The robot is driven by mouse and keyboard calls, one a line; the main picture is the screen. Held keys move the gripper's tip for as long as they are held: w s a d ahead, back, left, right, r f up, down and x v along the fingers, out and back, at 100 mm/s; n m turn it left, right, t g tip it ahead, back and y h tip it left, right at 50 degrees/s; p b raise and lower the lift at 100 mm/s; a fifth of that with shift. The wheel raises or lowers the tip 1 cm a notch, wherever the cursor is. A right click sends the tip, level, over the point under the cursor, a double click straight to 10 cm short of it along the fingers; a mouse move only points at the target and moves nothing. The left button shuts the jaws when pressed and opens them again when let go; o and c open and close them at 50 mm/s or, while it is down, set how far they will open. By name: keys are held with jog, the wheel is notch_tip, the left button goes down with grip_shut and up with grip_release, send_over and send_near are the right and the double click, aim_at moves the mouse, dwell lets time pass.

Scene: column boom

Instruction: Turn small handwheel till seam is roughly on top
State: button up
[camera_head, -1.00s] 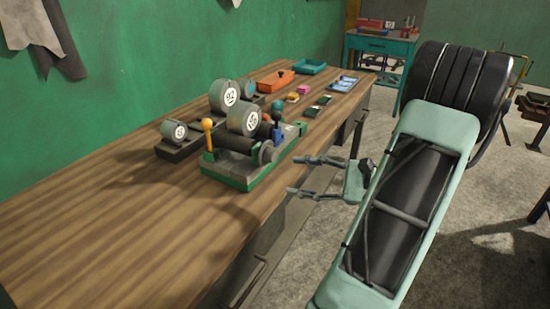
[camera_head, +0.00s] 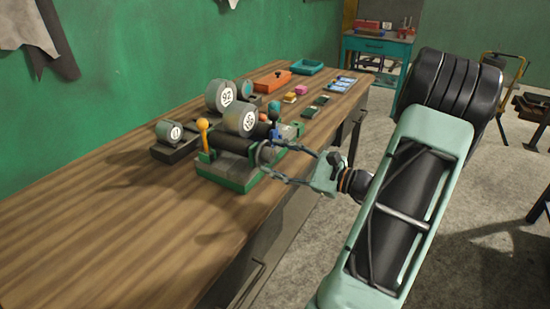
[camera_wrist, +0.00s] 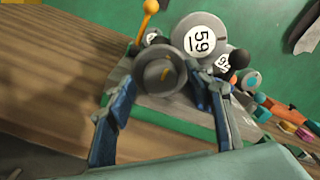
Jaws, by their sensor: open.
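The small grey handwheel (camera_wrist: 162,74) sits at the front end of a roller on a green-based fixture (camera_head: 222,176). In the wrist view its round face is toward me, with a thin orange-brown mark right of its centre; I cannot tell for sure that this is the seam. My gripper (camera_wrist: 158,110) is open, one blue-grey finger to the left of the wheel and the other to its right. In the head view my gripper (camera_head: 264,160) reaches the wheel from the right, and its fingers partly hide the wheel. I cannot tell whether either finger touches it.
Large numbered discs (camera_head: 240,121) rise above the fixture. Orange (camera_head: 274,82) and teal (camera_head: 306,67) trays lie farther back. The near left tabletop (camera_head: 110,225) is clear.

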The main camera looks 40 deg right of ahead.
jog(key=shift+w+a, duration=0.15)
jog(key=shift+w, duration=0.2)
jog(key=c, duration=1.2)
jog(key=shift+o, duration=0.2)
jog(key=shift+r+m+p, duration=0.1)
jog(key=shift+m+p, duration=0.2)
jog(key=shift+p, duration=0.15)
